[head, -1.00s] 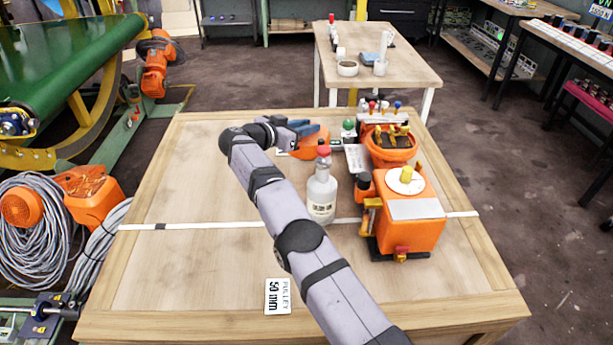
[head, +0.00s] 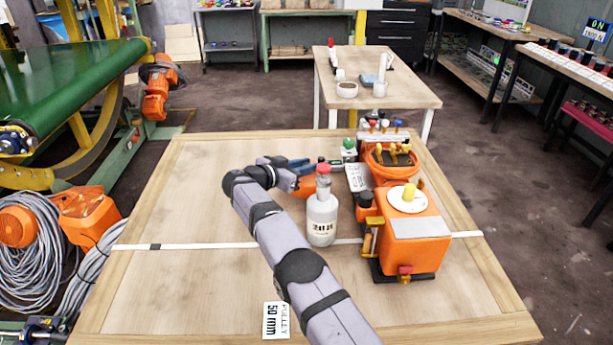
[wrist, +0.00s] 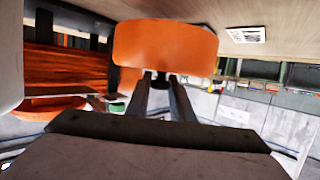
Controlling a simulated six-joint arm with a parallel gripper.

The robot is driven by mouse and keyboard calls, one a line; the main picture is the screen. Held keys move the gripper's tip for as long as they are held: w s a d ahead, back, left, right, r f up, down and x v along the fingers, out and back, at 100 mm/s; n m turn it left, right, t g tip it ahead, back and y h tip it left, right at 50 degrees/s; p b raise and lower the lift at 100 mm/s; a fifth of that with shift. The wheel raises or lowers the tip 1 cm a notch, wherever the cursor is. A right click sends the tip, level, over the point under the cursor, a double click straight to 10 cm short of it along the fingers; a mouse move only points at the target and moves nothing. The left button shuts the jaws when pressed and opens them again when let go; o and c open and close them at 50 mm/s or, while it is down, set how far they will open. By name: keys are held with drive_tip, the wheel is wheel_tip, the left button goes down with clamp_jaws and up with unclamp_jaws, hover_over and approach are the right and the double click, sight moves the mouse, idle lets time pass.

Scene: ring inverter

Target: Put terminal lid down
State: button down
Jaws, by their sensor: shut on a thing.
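The orange terminal lid (head: 305,187) is left of the white bottle and close above the wooden table in the head view, partly hidden by my arm and the bottle. The lid fills the top middle of the wrist view (wrist: 165,48). My gripper (wrist: 160,80) is shut on the lid, its two dark fingers meeting at the lid's edge. In the head view my gripper (head: 300,165) is partly hidden behind the lid and wrist. I cannot tell whether the lid touches the table.
A white bottle with a red cap (head: 322,215) stands just right of the lid. The orange motor unit (head: 412,240) stands further right. A green-capped bottle (head: 348,150) and a paper sheet (head: 357,178) are behind. The table's left side (head: 190,200) is clear.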

drive_tip(key=shift+f, duration=1.55)
drive_tip(key=shift+f, duration=0.2)
drive_tip(key=shift+f, duration=0.35)
drive_tip(key=shift+b, duration=0.3)
drive_tip(key=c, duration=1.5)
unclamp_jaws()
drive_tip(key=shift+c, duration=0.2)
drive_tip(key=shift+s+a+r, duration=0.1)
drive_tip(key=shift+r, duration=0.55)
drive_tip(key=p+v, duration=0.1)
drive_tip(key=v, duration=1)
drive_tip(key=shift+s+a, duration=0.2)
drive_tip(key=shift+s, duration=0.05)
